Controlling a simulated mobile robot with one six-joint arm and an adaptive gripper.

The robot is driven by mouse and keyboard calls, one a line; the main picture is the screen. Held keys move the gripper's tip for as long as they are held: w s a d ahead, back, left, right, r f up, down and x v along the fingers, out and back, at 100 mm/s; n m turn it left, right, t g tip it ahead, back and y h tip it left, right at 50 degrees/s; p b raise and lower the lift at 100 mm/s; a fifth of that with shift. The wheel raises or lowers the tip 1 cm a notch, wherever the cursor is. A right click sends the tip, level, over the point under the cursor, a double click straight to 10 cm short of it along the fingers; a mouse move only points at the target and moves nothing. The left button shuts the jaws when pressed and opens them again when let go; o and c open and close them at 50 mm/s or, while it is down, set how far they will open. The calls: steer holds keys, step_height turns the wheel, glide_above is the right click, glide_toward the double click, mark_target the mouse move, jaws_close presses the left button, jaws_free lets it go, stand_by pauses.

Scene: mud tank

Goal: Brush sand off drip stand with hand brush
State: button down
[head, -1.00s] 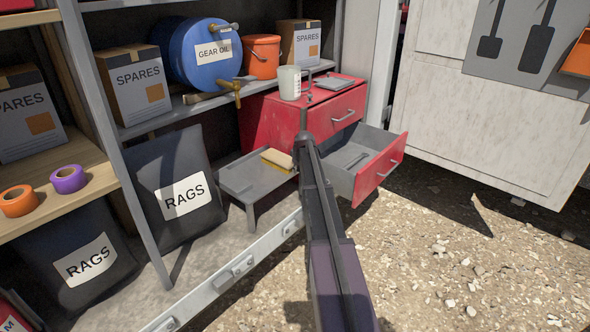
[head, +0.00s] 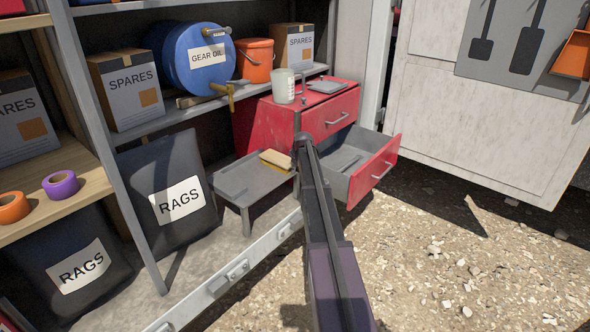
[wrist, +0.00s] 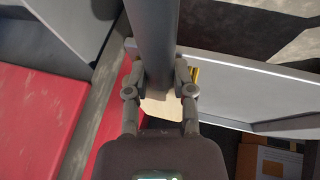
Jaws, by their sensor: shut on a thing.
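The drip stand (head: 233,180) is a low grey table with short legs and a raised rim, standing on the shelf floor in the head view. The hand brush (head: 277,159), a pale wooden block with yellow bristles, is at the stand's far right part. I cannot tell whether its bristles touch the top. My gripper is mostly hidden behind my arm there. In the wrist view my gripper (wrist: 157,82) is shut on the brush, whose cream block (wrist: 154,107) shows between the fingers. Sand on the stand cannot be made out.
A red cabinet (head: 268,125) stands right behind the stand, with an open drawer (head: 378,172) to the right. A black rags bag (head: 160,165) stands to the left. A metal sill (head: 262,252) runs in front, with gravel (head: 450,250) beyond.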

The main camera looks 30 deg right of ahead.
mark_target(278, 183)
steer(key=shift+s+a, duration=0.15)
steer(key=shift+a, duration=0.05)
steer(key=shift+s+a, duration=0.25)
steer(key=shift+a, duration=0.55)
steer(key=shift+s+a, duration=0.25)
steer(key=shift+a, duration=0.6)
steer(key=shift+s+a, duration=0.3)
steer(key=shift+a, duration=0.5)
steer(key=shift+s+a, duration=0.3)
steer(key=shift+a, duration=0.45)
steer(key=shift+s+a, duration=0.35)
steer(key=shift+a, duration=0.5)
steer(key=shift+s+a, duration=0.3)
steer(key=shift+a, duration=0.55)
